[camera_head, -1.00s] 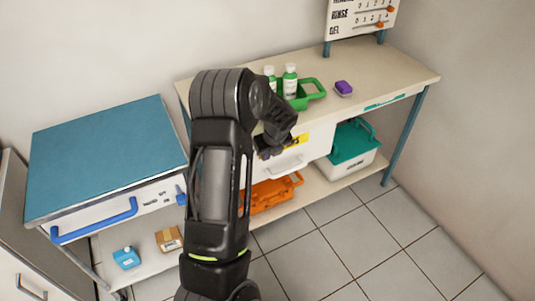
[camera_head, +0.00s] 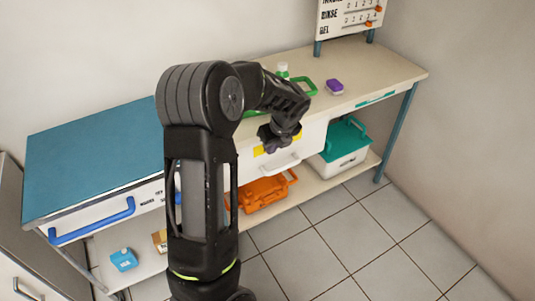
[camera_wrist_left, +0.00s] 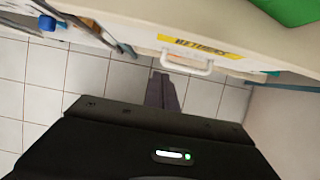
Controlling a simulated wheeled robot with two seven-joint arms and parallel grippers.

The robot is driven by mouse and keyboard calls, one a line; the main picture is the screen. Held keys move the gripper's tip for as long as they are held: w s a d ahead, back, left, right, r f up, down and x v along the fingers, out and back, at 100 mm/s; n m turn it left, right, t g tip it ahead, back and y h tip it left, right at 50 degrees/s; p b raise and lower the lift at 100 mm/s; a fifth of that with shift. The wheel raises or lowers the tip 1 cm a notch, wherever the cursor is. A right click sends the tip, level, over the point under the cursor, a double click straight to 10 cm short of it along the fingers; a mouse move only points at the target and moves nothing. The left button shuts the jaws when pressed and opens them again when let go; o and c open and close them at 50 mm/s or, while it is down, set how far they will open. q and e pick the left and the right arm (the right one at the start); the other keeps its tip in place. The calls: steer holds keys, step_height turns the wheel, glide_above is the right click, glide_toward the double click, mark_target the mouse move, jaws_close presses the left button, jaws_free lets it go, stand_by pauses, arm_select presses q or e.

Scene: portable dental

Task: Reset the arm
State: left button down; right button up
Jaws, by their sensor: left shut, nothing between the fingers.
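My left arm comes up from the bottom of the head view and bends over to the right. My left gripper (camera_head: 276,140) points down in front of the drawer (camera_head: 312,138) under the bench top, and it is shut and empty. In the left wrist view the shut fingers (camera_wrist_left: 163,92) show as a dark shape over the floor, below the drawer's white handle (camera_wrist_left: 186,62). I cannot tell from these views how far the fingers are from the drawer front. My right gripper is in neither view.
A green carrier (camera_head: 303,86) and a purple item (camera_head: 334,86) stand on the bench top (camera_head: 385,68). An orange case (camera_head: 262,193) and a teal-lidded box (camera_head: 342,150) sit on the lower shelf. A blue-topped cabinet (camera_head: 90,150) stands left. The tiled floor (camera_head: 360,230) is clear.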

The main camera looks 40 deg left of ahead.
arm_select(q)
steer(key=shift+d+r, duration=0.3)
steer(key=shift+r, duration=0.2)
steer(key=shift+s, duration=0.1)
steer(key=d+f+n+t+h, duration=0.1)
steer(key=d+f+n+h, duration=0.1)
steer(key=d+f+n, duration=0.5)
steer(key=w+d+f+n+t+h, duration=0.1)
steer(key=d+f+n+h, duration=0.2)
steer(key=d, duration=0.6)
steer(key=d+f+n+t+h, duration=0.1)
steer(key=d+f+n, duration=0.4)
steer(key=d+n, duration=0.3)
steer(key=s+d+f+n+g, duration=0.1)
steer(key=s+d+f, duration=0.2)
steer(key=s+d, duration=0.2)
steer(key=s+d+f+n+g+h, duration=0.1)
steer(key=s+d+f+n, duration=0.1)
steer(key=s+d, duration=0.4)
steer(key=s+d+f+n+g+h, duration=0.1)
steer(key=s+d+f, duration=0.4)
steer(key=s, duration=0.6)
steer(key=shift+s+d+n+g+p, duration=0.2)
steer(key=shift+d+n+g+p, duration=0.1)
steer(key=shift+d+n+p, duration=0.25)
